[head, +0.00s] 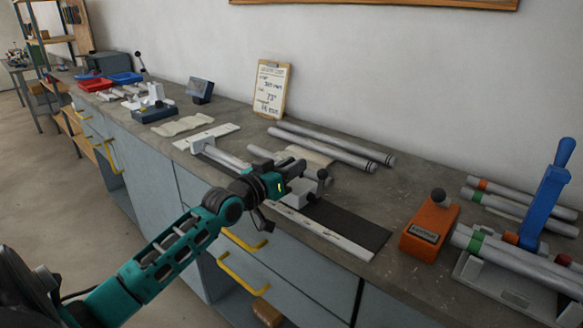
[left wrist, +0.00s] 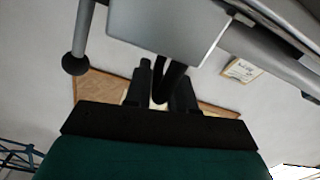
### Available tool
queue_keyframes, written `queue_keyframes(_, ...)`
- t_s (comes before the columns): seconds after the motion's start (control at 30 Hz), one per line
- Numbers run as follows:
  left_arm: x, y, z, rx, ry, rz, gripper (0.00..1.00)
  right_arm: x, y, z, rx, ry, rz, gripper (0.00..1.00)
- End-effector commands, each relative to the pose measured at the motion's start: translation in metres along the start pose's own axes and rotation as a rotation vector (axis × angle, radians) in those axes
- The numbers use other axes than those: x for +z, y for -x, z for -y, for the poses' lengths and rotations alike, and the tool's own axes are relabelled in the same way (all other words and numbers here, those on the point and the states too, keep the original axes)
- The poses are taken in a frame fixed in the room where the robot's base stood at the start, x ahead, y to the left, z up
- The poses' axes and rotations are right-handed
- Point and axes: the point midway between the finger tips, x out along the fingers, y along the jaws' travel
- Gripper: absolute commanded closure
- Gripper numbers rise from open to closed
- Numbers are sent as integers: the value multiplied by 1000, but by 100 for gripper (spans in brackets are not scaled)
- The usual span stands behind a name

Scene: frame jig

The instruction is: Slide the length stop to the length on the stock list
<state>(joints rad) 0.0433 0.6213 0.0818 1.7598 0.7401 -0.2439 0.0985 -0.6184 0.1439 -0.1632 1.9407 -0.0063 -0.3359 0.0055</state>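The length stop (head: 307,189) is a pale grey metal block with a black ball knob on the jig's rail (head: 320,232). In the left wrist view a grey metal block (left wrist: 165,25), seemingly the stop, is close in front of my fingers, with a ball-ended lever beside it. My left gripper (head: 288,170) is at the stop's left side in the head view. Its fingers (left wrist: 160,88) stand apart with a dark curved bar between them; I cannot tell if they grip it. The stock list (head: 269,88) is a clipboard against the wall, its writing too small to read surely. My right gripper is not in view.
Loose tubes (head: 330,148) lie behind the jig. An orange block (head: 430,226) with a black knob and a blue-handled tool (head: 546,195) stand at the right. Red (head: 96,85) and blue trays (head: 125,78) are far left. The dark strip right of the stop is clear.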

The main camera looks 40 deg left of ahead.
Motion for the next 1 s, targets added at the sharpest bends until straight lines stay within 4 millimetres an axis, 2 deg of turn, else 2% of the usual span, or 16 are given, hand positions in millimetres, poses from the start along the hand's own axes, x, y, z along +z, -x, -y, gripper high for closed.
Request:
queue_keyframes(0.03, 0, 0, 0, 1, 0, 0, 71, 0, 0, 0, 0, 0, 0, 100)
queue_keyframes(0.13, 0, 0, -1, 1, -1, 0, 62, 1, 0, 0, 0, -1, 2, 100)
queue_keyframes(0.47, 1, 4, -1, 1, -3, 2, 62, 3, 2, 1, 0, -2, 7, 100)
queue_keyframes(0.67, 1, 26, -1, 1, -5, 4, 62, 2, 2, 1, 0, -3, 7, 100)
queue_keyframes(1.0, 1, 79, -1, 1, -4, 5, 62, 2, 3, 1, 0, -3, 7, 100)
